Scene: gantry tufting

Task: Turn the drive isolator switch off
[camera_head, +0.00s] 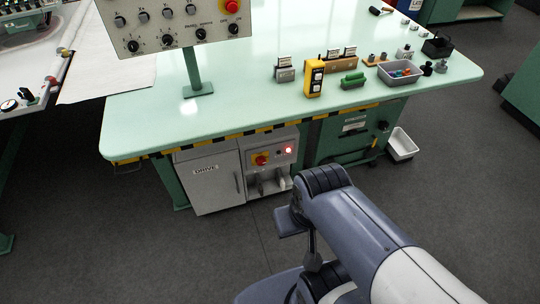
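The drive isolator switch (261,159) is a red knob on a yellow backing. It sits on the grey front panel of a cabinet under the bench, right of a door (212,182) labelled DRIVE. The knob's angle is too small to read. A red lamp (288,150) right of the switch is lit. My blue-grey arm reaches in from the lower right, and its dark ribbed joint shows just right of the panel. I cannot make out my gripper or its fingers. Nothing visible touches the switch.
The green bench (240,110) has a black-and-yellow striped edge overhanging the panel. A control box (175,25) stands on a post above. Grey fittings (270,182) sit below the switch. A white bin (401,145) lies at right. The floor in front is clear.

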